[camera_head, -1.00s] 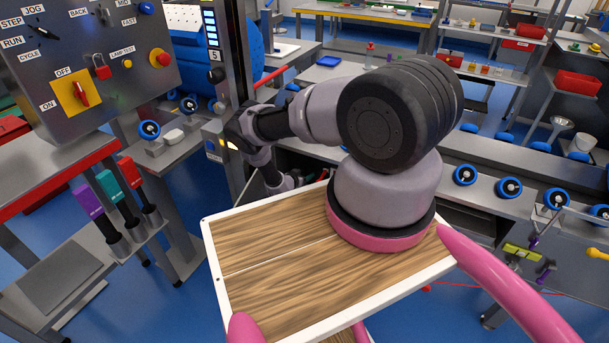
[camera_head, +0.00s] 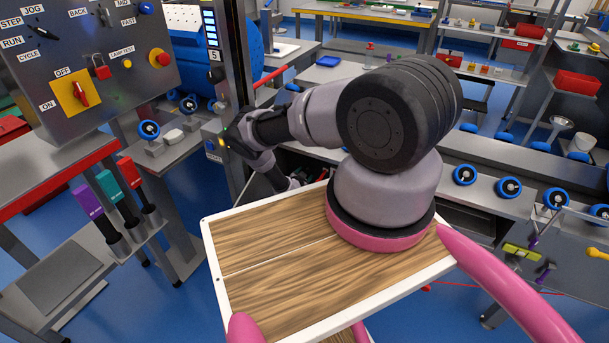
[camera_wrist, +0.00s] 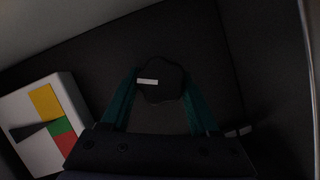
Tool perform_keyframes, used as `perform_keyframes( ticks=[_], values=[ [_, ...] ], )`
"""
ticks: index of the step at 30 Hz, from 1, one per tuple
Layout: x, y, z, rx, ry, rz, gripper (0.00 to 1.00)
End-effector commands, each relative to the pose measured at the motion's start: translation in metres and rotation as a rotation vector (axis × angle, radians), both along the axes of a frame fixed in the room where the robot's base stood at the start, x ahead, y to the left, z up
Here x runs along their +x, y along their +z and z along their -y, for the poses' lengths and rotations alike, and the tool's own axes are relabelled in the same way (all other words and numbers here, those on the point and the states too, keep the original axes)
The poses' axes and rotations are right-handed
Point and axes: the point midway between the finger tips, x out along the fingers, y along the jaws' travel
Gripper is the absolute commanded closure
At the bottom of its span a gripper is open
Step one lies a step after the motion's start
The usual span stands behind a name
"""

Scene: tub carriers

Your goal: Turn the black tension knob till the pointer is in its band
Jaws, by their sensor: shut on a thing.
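The black tension knob (camera_wrist: 161,82) is in the middle of the wrist view, round with a scalloped edge and a white mark on its left part. My gripper (camera_wrist: 160,92) is shut on it, with one teal finger on each side. A white gauge (camera_wrist: 30,158) is left of the knob, with yellow, green and red bands. Its black pointer (camera_wrist: 30,131) has its tip close to where yellow and green meet; I cannot tell exactly which band it is in. In the head view my gripper (camera_head: 228,136) is at the dark upright post, and the knob is hidden there.
The dark post (camera_head: 236,60) carries a lit column and a number 5. A control panel (camera_head: 90,50) stands to its left, above several coloured-handled levers (camera_head: 107,186). A conveyor with blue rollers (camera_head: 509,188) runs to the right. A wooden-topped board (camera_head: 260,265) is under my arm.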

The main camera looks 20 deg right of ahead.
Motion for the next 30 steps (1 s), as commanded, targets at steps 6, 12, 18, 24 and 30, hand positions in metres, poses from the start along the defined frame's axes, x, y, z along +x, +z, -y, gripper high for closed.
perform_keyframes(
  ticks=[6, 12, 18, 24, 30],
  values=[
    [-0.0028, -0.0026, 0.0004, 0.126, 0.0, 0.158, 0.94],
    [-0.0028, -0.0029, 0.0012, 0.244, -0.001, 0.31, 0.94],
    [-0.0035, -0.0037, 0.0024, 0.354, -0.004, 0.45, 0.94],
    [-0.0034, -0.0038, 0.003, 0.441, -0.006, 0.564, 0.94],
    [-0.0031, -0.0039, 0.0023, 0.498, -0.005, 0.638, 0.94]
  ],
)
